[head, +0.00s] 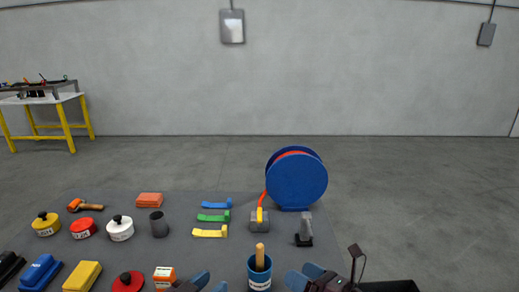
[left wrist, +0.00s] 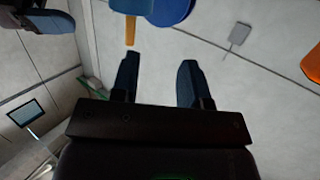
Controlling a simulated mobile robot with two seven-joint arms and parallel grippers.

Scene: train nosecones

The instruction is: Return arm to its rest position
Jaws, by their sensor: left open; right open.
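My left gripper (head: 207,281) shows at the bottom edge of the head view, left of the blue cup (head: 259,276). In the left wrist view my left gripper (left wrist: 157,75) has its two dark blue fingers apart, with nothing between them. My right gripper (head: 304,275) is at the bottom edge of the head view, right of the blue cup. It is open, and nothing shows in it. Most of both arms is outside the head view.
A grey table (head: 180,200) bears several coloured pots, blocks and tools. A wooden handle (head: 260,257) stands up in the blue cup between my grippers. A blue reel (head: 297,182) stands at the back right. A yellow-legged workbench (head: 62,118) is far left.

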